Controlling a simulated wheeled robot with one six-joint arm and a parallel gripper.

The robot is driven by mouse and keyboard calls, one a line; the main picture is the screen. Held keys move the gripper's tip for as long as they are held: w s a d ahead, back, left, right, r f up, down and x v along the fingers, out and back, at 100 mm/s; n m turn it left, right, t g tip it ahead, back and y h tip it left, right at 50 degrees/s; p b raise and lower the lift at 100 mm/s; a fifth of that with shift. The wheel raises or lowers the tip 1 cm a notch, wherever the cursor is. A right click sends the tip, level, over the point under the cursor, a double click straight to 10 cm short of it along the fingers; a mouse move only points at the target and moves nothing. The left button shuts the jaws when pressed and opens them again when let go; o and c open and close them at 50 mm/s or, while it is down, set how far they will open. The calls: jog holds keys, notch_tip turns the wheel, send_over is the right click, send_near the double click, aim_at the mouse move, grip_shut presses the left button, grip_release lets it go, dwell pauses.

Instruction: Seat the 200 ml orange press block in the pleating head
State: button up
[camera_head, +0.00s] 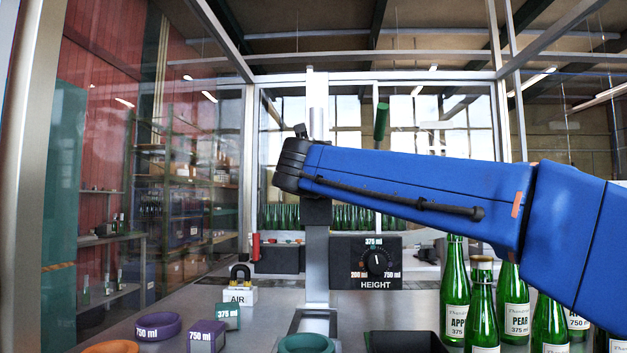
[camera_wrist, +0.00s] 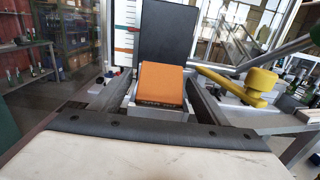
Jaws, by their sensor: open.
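The orange press block (camera_wrist: 161,84) is in the middle of the wrist view. Its sloping face is towards me, with small dark print along the lower edge that I cannot read fully. It sits on or in a light grey holder (camera_wrist: 158,113), in front of an upright dark plate (camera_wrist: 166,40). I cannot tell if it is fully down. My gripper (camera_wrist: 157,77) is open. Its two fingers run on either side of the block, with gaps between. The block and gripper do not show in the head view, where my blue arm crosses the right half.
A yellow lever (camera_wrist: 255,85) stands right of the block. In the head view, a purple 750 ml block (camera_head: 206,337), a teal 375 ml block (camera_head: 228,316) and a purple ring (camera_head: 157,326) lie left. A HEIGHT dial box (camera_head: 366,262) is central; green bottles (camera_head: 482,305) stand right.

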jog(key=c, duration=1.3)
